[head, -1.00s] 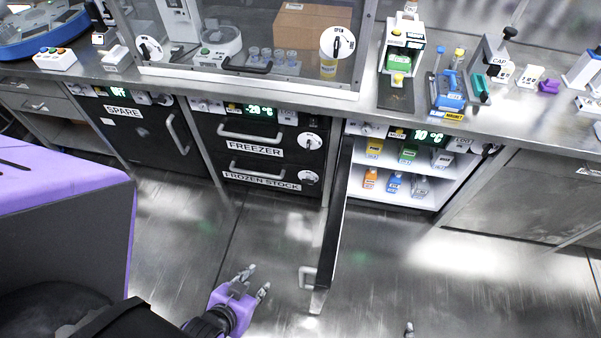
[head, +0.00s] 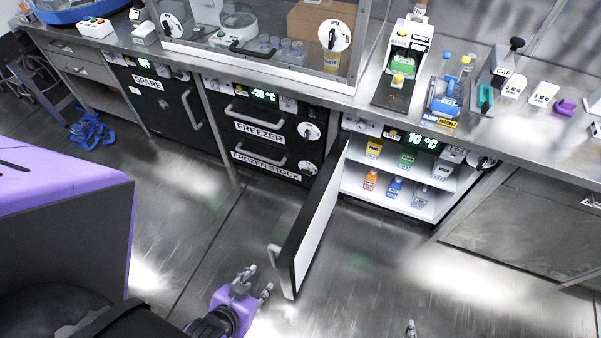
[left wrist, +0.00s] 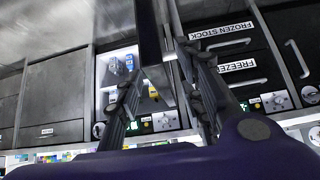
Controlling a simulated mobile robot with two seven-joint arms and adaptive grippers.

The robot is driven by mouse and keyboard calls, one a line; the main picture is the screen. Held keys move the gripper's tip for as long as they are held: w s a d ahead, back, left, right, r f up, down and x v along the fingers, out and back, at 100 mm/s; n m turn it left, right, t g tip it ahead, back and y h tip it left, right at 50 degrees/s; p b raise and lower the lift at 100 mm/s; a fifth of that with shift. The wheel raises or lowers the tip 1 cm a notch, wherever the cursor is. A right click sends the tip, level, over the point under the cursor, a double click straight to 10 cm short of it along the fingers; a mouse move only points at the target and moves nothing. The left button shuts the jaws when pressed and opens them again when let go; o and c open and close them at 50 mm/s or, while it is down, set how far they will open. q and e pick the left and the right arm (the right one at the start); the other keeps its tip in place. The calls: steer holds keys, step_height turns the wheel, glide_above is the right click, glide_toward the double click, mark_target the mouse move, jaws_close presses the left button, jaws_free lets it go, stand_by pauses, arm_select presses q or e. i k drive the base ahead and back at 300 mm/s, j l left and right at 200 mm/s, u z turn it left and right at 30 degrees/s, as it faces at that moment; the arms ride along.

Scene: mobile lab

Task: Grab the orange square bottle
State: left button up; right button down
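The orange square bottle (head: 370,180) stands on the lower shelf of the open 10 °C fridge (head: 421,207), at the left of that shelf. A blue bottle (head: 394,188) and a clear bottle (head: 420,196) stand to its right. My left gripper (head: 258,282) is low in front of the cabinets, left of the open fridge door (head: 312,225) and well apart from the bottle. In the left wrist view its two fingers (left wrist: 160,75) are spread with nothing between them. At the bottom of the head view, only a fingertip (head: 410,328) of my right gripper shows.
Yellow (head: 374,148), green (head: 408,157) and grey (head: 446,160) bottles stand on the upper shelf. The door swings out between my left gripper and the shelves. The freezer drawers (head: 262,140) are shut. Floor right of the door is clear.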

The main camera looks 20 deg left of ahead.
mark_target(369, 183)
steer(key=i+l+z, duration=0.2)
steer(key=i+l, duration=0.2)
steer(key=l, duration=0.2)
steer(key=i+l+z, duration=0.25)
steer(key=i+l, duration=0.2)
